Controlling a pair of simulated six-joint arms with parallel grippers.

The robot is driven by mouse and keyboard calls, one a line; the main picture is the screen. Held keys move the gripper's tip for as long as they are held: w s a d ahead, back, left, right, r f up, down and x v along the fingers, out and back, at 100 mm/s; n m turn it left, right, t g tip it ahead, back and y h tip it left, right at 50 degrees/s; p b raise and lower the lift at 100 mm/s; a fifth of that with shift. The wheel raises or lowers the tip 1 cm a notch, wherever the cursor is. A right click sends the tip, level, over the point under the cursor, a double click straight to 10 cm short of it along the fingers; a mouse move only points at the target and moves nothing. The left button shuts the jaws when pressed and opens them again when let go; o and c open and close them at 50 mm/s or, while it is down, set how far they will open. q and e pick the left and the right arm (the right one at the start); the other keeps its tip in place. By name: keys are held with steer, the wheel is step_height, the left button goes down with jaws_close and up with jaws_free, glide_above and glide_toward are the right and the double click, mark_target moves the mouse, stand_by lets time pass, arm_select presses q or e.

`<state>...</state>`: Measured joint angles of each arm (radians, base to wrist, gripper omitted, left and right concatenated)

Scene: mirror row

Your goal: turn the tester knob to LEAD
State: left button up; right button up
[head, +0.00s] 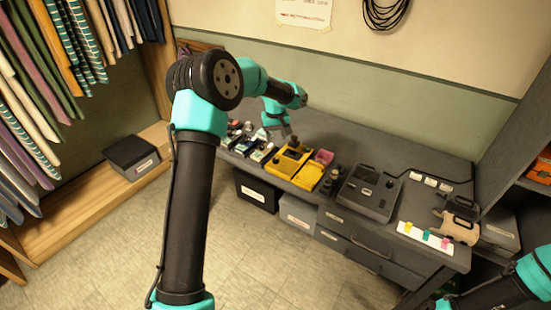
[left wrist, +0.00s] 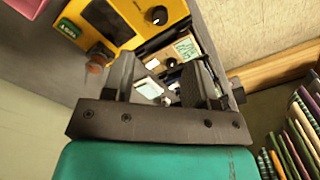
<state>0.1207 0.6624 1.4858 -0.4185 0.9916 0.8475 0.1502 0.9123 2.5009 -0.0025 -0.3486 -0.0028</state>
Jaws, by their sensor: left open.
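A yellow device (head: 283,167) with a dark screen and a black knob, seemingly the tester, is on the grey bench in the head view. In the left wrist view the yellow device (left wrist: 133,8) is at the top, with a green label. Its round black knob (left wrist: 157,16) bears a white mark; the setting cannot be read. My left gripper (head: 282,132) is above the back of the bench near the device. In the left wrist view the left gripper (left wrist: 168,65) is open with nothing held between its fingers. My right gripper is out of view.
A reddish-brown round piece (left wrist: 97,63) is beside the yellow device. A grey machine (head: 366,192) is to its right, and small dark items (head: 245,138) are to its left. A white strip (head: 424,237) with coloured pieces lies at the bench's right end.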

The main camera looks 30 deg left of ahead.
mark_target(276, 159)
arm_select(q)
step_height(276, 159, down, 11)
steer(key=shift+f, duration=0.15)
steer(key=shift+c, duration=0.2)
steer(key=c, duration=0.9)
